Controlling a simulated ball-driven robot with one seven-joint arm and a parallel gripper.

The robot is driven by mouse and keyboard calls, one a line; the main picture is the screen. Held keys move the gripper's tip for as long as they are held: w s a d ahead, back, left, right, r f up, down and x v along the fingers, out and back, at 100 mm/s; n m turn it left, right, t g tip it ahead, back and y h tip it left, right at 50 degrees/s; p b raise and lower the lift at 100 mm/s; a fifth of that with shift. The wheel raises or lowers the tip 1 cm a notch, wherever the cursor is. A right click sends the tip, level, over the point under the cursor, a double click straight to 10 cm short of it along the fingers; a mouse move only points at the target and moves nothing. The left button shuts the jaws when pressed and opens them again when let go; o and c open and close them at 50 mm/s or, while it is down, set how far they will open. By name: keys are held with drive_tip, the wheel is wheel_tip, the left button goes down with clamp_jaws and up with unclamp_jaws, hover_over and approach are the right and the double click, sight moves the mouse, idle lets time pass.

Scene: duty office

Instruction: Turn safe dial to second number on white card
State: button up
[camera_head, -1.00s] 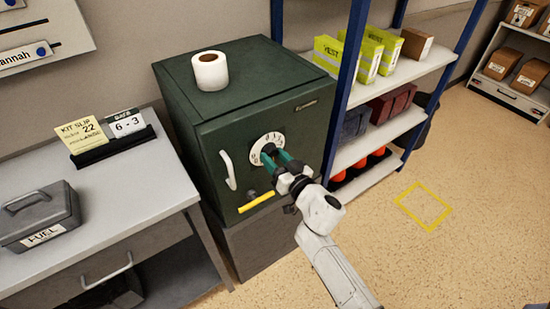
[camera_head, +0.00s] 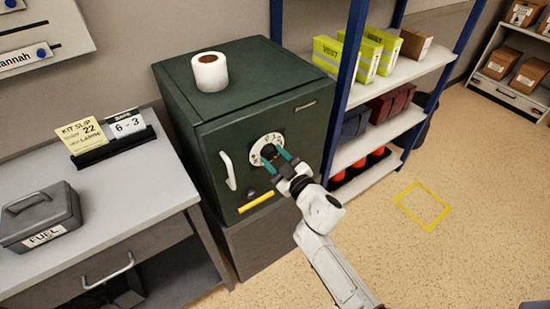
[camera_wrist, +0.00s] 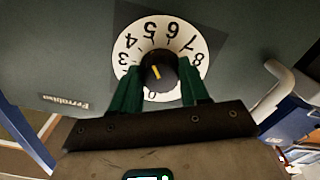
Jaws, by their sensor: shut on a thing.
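The dark green safe (camera_head: 212,150) has a white numbered dial (camera_head: 257,147) with a black centre knob. In the wrist view the dial (camera_wrist: 135,50) appears upside down, with 3 to 8 and 0 readable; other numbers are hidden. The knob (camera_wrist: 170,72) bears a short yellow mark; which end points to a number is unclear. My gripper (camera_head: 277,158) is at the dial, its green fingers on either side of the knob and shut on it; they also show in the wrist view (camera_wrist: 160,86). The white card (camera_head: 127,125) reads 6 - 3.
A yellow kit slip (camera_head: 80,132) stands beside the card on the grey desk (camera_head: 120,190), with a grey fuel box (camera_head: 40,217). A paper roll (camera_head: 210,72) sits on the safe. The safe handle (camera_head: 229,170) is left of the dial. A shelf (camera_head: 375,130) stands close on the right.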

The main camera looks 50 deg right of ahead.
drive_tip(key=n, duration=0.5)
drive_tip(key=shift+n, duration=0.3)
drive_tip(key=shift+r+n+b, duration=0.1)
drive_tip(key=shift+n+b, duration=0.3)
drive_tip(key=shift+n, duration=1.9)
drive_tip(key=o, duration=1.1)
drive_tip(key=shift+c, duration=0.2)
drive_tip(key=shift+s+a, duration=0.1)
drive_tip(key=shift+s, duration=0.45)
drive_tip(key=b+v, duration=0.2)
drive_tip(key=v, duration=0.7)
drive_tip(key=shift+s+b, duration=0.4)
